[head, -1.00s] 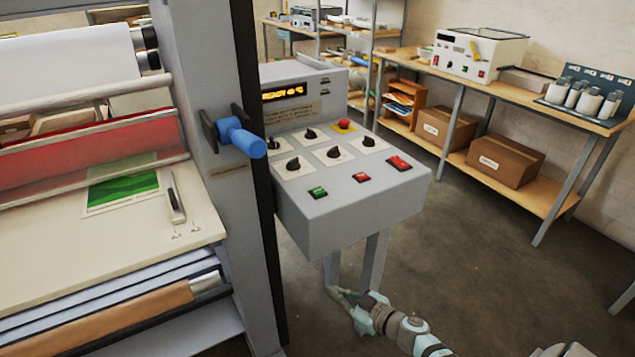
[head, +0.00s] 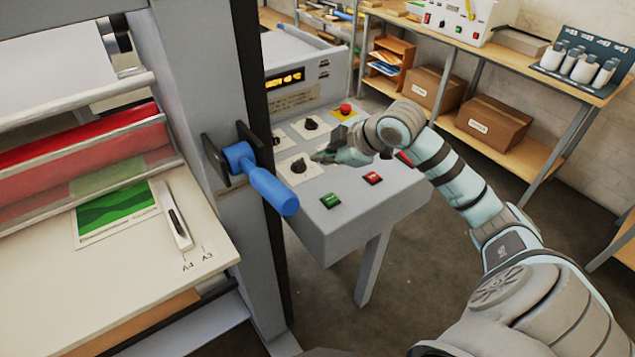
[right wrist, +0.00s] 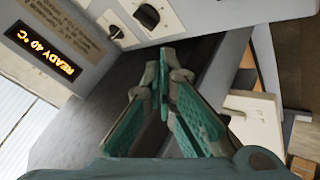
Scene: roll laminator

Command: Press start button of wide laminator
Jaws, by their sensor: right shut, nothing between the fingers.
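The wide laminator's grey control panel (head: 400,205) stands right of the rollers. The green button (head: 331,200) sits at its front left, with a red button (head: 373,178) beside it. Another red button (head: 404,158) is partly hidden by my arm. My right gripper (head: 318,157) is shut and empty. It appears over the panel's knob area, behind the green button in the picture; its height is unclear. In the right wrist view the shut fingertips (right wrist: 163,85) show near black knobs (right wrist: 147,15); the display (right wrist: 44,53) reads "READY 40 °C". My left gripper is out of view.
A blue-handled lever (head: 265,182) sticks out from the laminator's side frame, left of the panel. A red mushroom button (head: 345,109) stands at the panel's back. A bench (head: 535,160) with boxes and a smaller machine (head: 455,18) stands along the wall.

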